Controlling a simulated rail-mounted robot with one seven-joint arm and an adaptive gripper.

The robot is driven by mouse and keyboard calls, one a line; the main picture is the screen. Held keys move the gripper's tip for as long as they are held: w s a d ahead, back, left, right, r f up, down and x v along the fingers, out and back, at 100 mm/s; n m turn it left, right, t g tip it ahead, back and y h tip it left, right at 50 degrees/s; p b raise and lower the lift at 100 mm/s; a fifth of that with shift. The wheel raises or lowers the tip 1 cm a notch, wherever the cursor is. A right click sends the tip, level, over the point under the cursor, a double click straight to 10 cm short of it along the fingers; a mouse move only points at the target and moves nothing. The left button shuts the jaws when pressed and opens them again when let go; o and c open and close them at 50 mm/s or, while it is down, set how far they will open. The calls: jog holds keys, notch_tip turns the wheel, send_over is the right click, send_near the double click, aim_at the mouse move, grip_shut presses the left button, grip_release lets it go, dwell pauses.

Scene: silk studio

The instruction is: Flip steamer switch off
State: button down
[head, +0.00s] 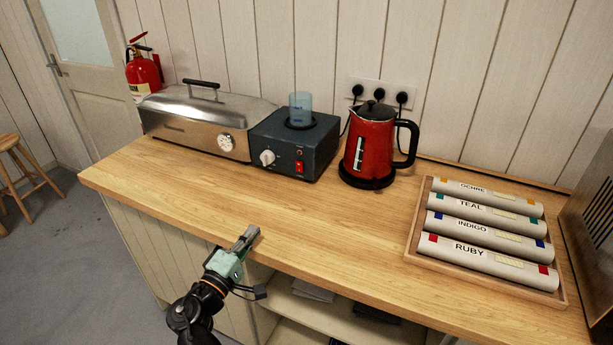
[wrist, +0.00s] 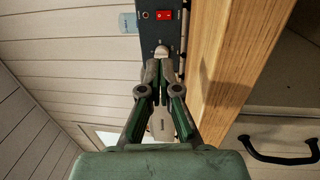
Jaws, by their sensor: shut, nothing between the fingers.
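A dark box (head: 318,137) stands on the counter with a pale knob (head: 267,157) and a red rocker switch (head: 299,167) on its front. A blue translucent cylinder (head: 300,106) stands on its top. The switch also shows at the top of the wrist view (wrist: 164,15), too small to tell which way it is set. To its left is a silver lidded appliance (head: 195,125) with a round dial (head: 226,142). I cannot tell which of the two is the steamer. My gripper (head: 249,234) is shut and empty near the counter's front edge, apart from the box.
A red kettle (head: 375,145) stands close right of the box. A tray (head: 414,216) of labelled rolls lies further right. Plugged sockets (head: 381,94) are on the wall behind. The counter (head: 330,220) is clear in front of the box.

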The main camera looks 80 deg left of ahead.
aim_at(300, 165)
dwell(0.3)
jog(key=p+x, duration=0.5)
jog(key=x, duration=1.8)
jog(key=shift+s+a+p, duration=0.1)
jog(key=shift+s+p, duration=0.05)
jog(key=shift+p, duration=0.15)
jog(key=shift+w+a, duration=0.25)
jog(key=shift+a, duration=0.15)
jog(key=shift+w+a+f+b, duration=0.1)
jog(key=shift+a+b, duration=0.05)
jog(key=shift+b, duration=0.45)
